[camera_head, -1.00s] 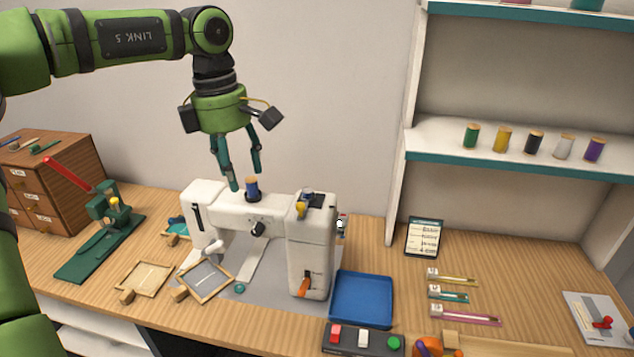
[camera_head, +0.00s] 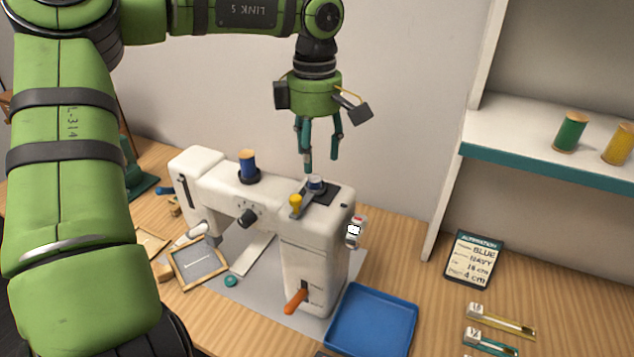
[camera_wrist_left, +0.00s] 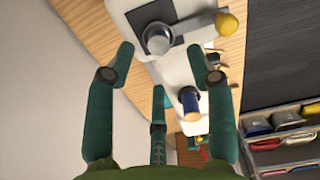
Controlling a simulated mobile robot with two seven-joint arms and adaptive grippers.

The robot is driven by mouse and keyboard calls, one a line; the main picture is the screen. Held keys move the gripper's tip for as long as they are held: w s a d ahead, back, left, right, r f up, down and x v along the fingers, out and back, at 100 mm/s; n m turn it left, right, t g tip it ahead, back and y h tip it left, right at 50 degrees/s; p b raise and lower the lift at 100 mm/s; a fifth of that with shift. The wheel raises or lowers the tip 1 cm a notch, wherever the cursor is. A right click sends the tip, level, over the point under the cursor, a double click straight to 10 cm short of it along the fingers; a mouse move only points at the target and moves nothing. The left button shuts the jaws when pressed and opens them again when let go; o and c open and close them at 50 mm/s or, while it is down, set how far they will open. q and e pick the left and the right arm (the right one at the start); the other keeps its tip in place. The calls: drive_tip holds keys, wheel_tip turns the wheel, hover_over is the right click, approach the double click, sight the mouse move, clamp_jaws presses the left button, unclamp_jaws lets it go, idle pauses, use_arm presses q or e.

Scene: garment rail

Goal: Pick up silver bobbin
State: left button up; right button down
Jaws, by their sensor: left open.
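The silver bobbin (camera_head: 316,183) sits on a dark plate on top of the white sewing machine (camera_head: 312,228), near its right end. A yellow-knobbed lever (camera_head: 296,202) is beside it. My left gripper (camera_head: 321,160) is open and empty, pointing down just above the bobbin and apart from it. In the left wrist view the silver bobbin (camera_wrist_left: 158,40) shows ahead of and between the tips of the open fingers (camera_wrist_left: 162,52). My right gripper is not in view.
A blue thread spool (camera_head: 248,164) stands on the machine top to the left, also seen in the left wrist view (camera_wrist_left: 189,100). A blue tray (camera_head: 372,318) lies right of the machine. An order card (camera_head: 473,258) and a shelf with spools (camera_head: 570,132) are farther right.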

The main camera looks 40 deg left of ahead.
sight(315, 177)
use_arm(q)
wheel_tip(315, 177, down, 3)
drive_tip(key=shift+w+r+p, duration=0.1)
drive_tip(key=shift+r+p, duration=0.1)
drive_tip(key=shift+p, duration=0.4)
wheel_tip(315, 177, down, 2)
drive_tip(key=shift+f, duration=0.25)
drive_tip(key=c, duration=0.6)
drive_tip(key=shift+c, duration=1.3)
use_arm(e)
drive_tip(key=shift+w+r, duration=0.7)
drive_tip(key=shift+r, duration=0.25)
use_arm(q)
drive_tip(key=shift+r, duration=0.1)
